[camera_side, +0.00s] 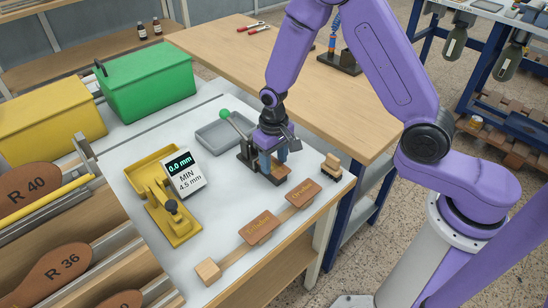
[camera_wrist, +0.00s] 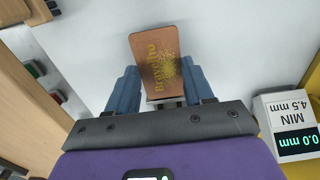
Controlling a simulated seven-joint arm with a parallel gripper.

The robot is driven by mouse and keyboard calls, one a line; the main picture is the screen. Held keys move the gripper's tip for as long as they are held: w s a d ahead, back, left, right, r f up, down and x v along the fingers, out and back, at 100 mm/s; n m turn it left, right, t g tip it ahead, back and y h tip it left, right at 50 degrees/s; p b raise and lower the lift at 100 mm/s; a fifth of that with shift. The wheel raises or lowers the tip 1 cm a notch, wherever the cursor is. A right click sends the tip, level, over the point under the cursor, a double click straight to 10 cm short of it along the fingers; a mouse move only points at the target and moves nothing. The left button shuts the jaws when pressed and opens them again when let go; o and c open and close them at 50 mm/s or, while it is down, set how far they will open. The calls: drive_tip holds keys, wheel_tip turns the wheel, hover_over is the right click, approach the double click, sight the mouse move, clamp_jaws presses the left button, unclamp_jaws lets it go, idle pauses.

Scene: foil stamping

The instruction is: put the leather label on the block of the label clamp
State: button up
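The leather label (camera_wrist: 160,60), brown with gold lettering and a gold emblem, lies between the two blue fingers of my gripper (camera_wrist: 160,85) in the wrist view. Both fingers meet its side edges, so my gripper looks shut on it.
Two more brown labels (camera_side: 260,227) (camera_side: 303,193) lie on a wooden strip at the front. A yellow gauge (camera_side: 171,207) with a display (camera_side: 183,173) stands left. A small wooden piece (camera_side: 331,167) is right.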

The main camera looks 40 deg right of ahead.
sight(274, 166)
drive_tip(key=o, duration=0.4)
wheel_tip(274, 166, up, 12)
drive_tip(key=shift+r, duration=0.2)
idle(0.4)
drive_tip(key=shift+s, duration=0.1)
drive_tip(key=s+d+r+n, duration=0.2)
drive_tip(key=s+n, duration=0.2)
drive_tip(key=s, duration=0.5)
drive_tip(key=s+d+r+n, duration=0.1)
drive_tip(key=s+n, duration=0.3)
drive_tip(key=s, duration=0.5)
drive_tip(key=s+d+r+n, duration=0.2)
drive_tip(key=s+d+n, duration=0.1)
drive_tip(key=s, duration=0.5)
drive_tip(key=shift+s+r+n, duration=0.35)
drive_tip(key=shift+s+n, duration=0.05)
drive_tip(key=shift+n, duration=0.4)
